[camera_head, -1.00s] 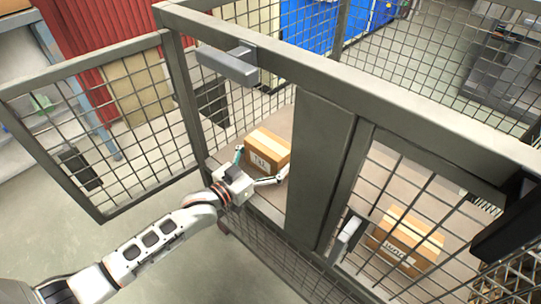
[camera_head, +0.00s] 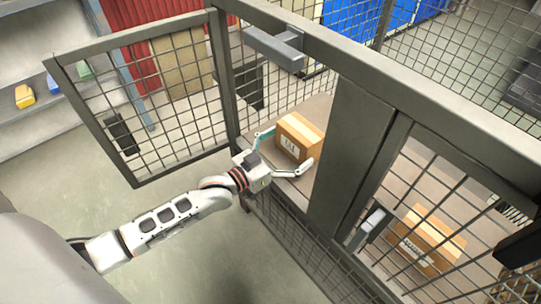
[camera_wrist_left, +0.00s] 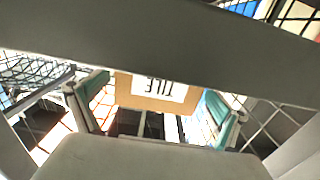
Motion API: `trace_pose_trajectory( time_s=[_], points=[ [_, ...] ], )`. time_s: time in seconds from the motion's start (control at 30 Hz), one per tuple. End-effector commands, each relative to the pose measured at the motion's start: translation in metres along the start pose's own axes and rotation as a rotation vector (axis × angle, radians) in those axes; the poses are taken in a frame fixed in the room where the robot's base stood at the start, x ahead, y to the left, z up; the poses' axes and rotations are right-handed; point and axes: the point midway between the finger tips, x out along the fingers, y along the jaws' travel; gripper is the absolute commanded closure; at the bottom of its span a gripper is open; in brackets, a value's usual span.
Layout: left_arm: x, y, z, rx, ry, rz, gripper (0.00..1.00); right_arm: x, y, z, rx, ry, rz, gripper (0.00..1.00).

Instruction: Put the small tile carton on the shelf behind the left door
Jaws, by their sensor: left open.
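A small brown carton (camera_head: 299,137) with a pale tape band and a white label sits on the shelf board (camera_head: 321,107) behind the open left mesh door (camera_head: 150,110). Its label reads TILE, upside down, in the left wrist view (camera_wrist_left: 158,88). My left gripper (camera_head: 287,152) is open, one finger at each side of the carton's near end. In the wrist view, narrow gaps show between its teal pads and the carton. My right gripper is not in view.
A second carton (camera_head: 428,238) sits behind the closed right mesh door (camera_head: 455,200). A broad grey post (camera_head: 347,150) stands just right of the small carton.

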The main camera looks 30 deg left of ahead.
Motion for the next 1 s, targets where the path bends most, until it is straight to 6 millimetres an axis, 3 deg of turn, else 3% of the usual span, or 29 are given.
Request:
trace_pose_trajectory(
  time_s=[0.2,0.43,0.63,1.0],
  points=[
    [-0.041,-0.001,-0.005,0.003,0.004,0.0,0.0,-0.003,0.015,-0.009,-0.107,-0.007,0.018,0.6],
    [-0.072,-0.001,-0.003,0.002,0.003,0.0,0.0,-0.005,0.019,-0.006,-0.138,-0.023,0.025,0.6],
    [-0.083,-0.001,-0.001,0.001,0.001,0.0,0.0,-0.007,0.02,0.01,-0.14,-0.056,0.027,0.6],
    [-0.084,0.0,-0.001,0.001,0.001,0.0,0.0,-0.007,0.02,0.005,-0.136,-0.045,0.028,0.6]
  ],
)
